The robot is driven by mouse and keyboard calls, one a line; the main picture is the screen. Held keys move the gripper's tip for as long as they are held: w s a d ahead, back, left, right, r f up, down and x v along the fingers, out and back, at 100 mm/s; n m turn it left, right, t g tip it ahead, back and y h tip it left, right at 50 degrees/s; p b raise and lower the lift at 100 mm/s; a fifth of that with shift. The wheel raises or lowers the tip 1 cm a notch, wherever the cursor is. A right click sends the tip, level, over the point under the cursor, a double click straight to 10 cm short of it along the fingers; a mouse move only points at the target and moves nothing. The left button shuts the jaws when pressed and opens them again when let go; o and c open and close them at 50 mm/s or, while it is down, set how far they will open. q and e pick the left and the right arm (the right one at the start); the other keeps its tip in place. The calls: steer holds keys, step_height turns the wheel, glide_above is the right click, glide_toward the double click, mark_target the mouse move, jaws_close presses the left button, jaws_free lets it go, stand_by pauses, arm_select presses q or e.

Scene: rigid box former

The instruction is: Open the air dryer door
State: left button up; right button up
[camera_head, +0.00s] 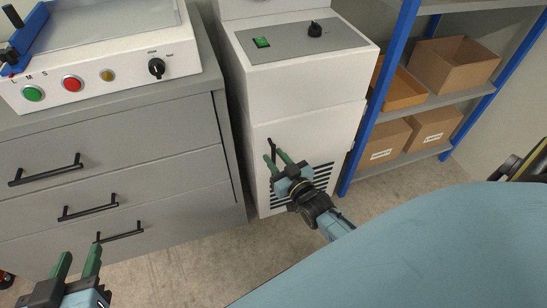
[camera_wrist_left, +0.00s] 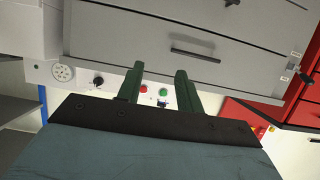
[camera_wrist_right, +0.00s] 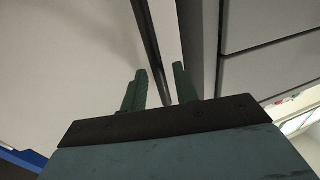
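The air dryer is a white cabinet (camera_head: 308,110) with a grey top panel, and its front door (camera_head: 325,135) looks closed in the head view. A slim black handle (camera_head: 272,148) is on the left part of the door. My right gripper (camera_head: 277,159) is at the handle with its green fingers apart. In the right wrist view a dark bar (camera_wrist_right: 152,45) runs down between the fingers (camera_wrist_right: 161,88); I cannot tell whether they touch it. My left gripper (camera_head: 77,262) is open and empty in front of the grey drawers, also seen in the left wrist view (camera_wrist_left: 158,85).
The grey drawer cabinet (camera_head: 110,170) with black handles stands close on the left of the dryer, with a machine with buttons (camera_head: 110,75) on top. A blue-framed shelf (camera_head: 362,130) with cardboard boxes (camera_head: 452,65) stands at right. Some floor (camera_head: 190,262) is clear in front.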

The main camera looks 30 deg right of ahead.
arm_select(q)
steer(key=shift+w+d+r+t+h, duration=0.2)
steer(key=shift+r+t, duration=0.2)
steer(key=shift+r, duration=0.15)
steer(key=shift+w+d+r+t+h, duration=0.1)
steer(key=shift+w+d+r+t, duration=0.1)
steer(key=shift+r+t, duration=0.3)
arm_select(e)
steer(key=shift+w, duration=0.75)
arm_select(q)
steer(key=shift+a, duration=0.1)
arm_select(e)
steer(key=shift+c, duration=0.2)
jaws_close()
